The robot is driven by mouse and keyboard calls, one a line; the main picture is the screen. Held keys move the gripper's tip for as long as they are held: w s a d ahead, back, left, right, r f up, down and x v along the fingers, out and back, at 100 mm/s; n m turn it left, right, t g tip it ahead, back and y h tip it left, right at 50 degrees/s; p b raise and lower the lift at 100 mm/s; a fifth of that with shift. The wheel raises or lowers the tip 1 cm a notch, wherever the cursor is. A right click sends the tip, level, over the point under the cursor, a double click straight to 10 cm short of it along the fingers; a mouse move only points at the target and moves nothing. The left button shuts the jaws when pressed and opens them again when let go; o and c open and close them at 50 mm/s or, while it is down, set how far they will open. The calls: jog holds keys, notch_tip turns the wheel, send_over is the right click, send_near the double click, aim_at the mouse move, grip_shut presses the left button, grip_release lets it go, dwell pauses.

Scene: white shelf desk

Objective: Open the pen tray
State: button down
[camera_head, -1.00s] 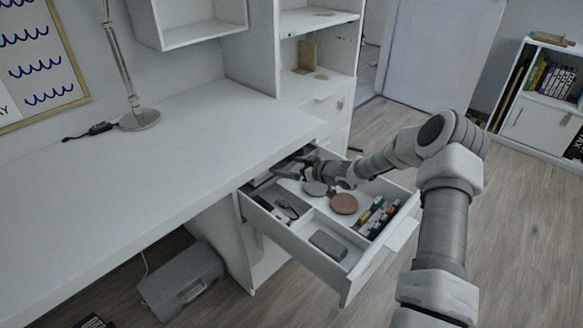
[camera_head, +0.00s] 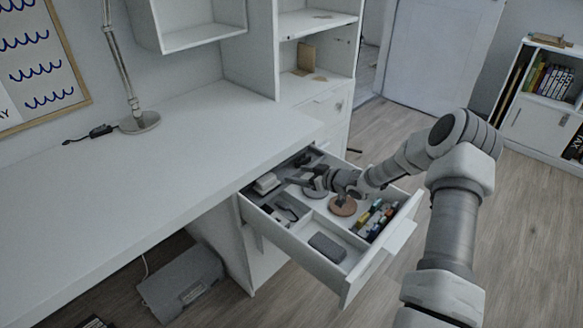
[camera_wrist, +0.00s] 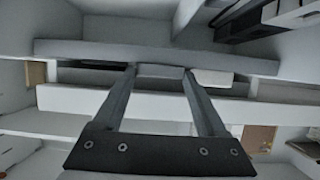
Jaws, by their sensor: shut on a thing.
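The pen tray (camera_head: 292,243) shows as a white drawer pulled out from under the desk, with dividers inside. It holds a brown disc (camera_head: 343,208), a dark grey block (camera_head: 327,246) and several coloured pens or markers (camera_head: 376,217). My gripper (camera_head: 298,180) reaches down into its back part. In the wrist view, my gripper (camera_wrist: 160,72) has its two fingers close on either side of a light grey piece (camera_wrist: 160,71). Its fingertips are shut on that piece. I cannot tell whether it is a loose item or part of the drawer.
The white desk top (camera_head: 190,140) overhangs the drawer's back. A lamp (camera_head: 138,121) stands on it. A grey box (camera_head: 182,281) lies on the floor beneath. A shelf unit (camera_head: 320,95) stands behind the drawer. Floor to the right is free.

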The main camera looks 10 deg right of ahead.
jog(key=s+d+p, duration=0.2)
jog(key=s+d, duration=0.4)
jog(key=s, duration=0.2)
grip_release()
jog(key=shift+a+r, duration=0.1)
jog(key=s+d+r+p, duration=0.5)
jog(key=s+d+r, duration=0.2)
jog(key=d+r, duration=0.2)
jog(key=shift+s+r, duration=0.25)
jog(key=shift+r, duration=0.65)
